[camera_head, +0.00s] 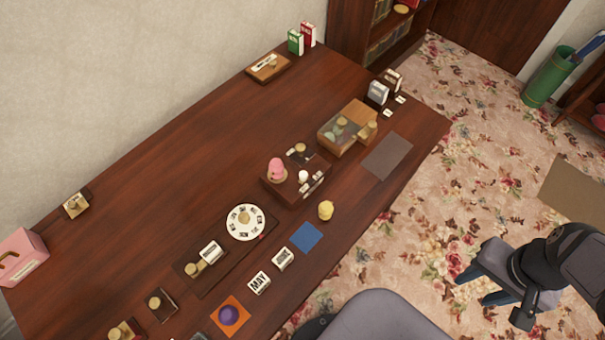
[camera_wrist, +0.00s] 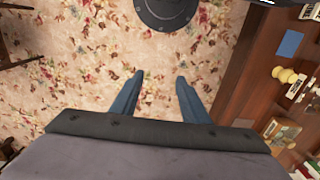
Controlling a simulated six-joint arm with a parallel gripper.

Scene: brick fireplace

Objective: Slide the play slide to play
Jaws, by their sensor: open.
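No slide marked "play" can be read at this size. One candidate is a dark board with a brass knob and white label (camera_head: 203,258), left of a white round dial (camera_head: 244,222) on the wooden table (camera_head: 180,140). Another is a dark box (camera_head: 284,193) with a pink dome, a white knob and small white labels. I cannot tell which is the play slide. My gripper (camera_head: 472,290) is off the table's right side, over the carpet, well apart from both. In the wrist view its blue fingers (camera_wrist: 160,76) are spread and empty.
A grey chair (camera_head: 380,318) stands at the table's front. The table's back left is mostly clear.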

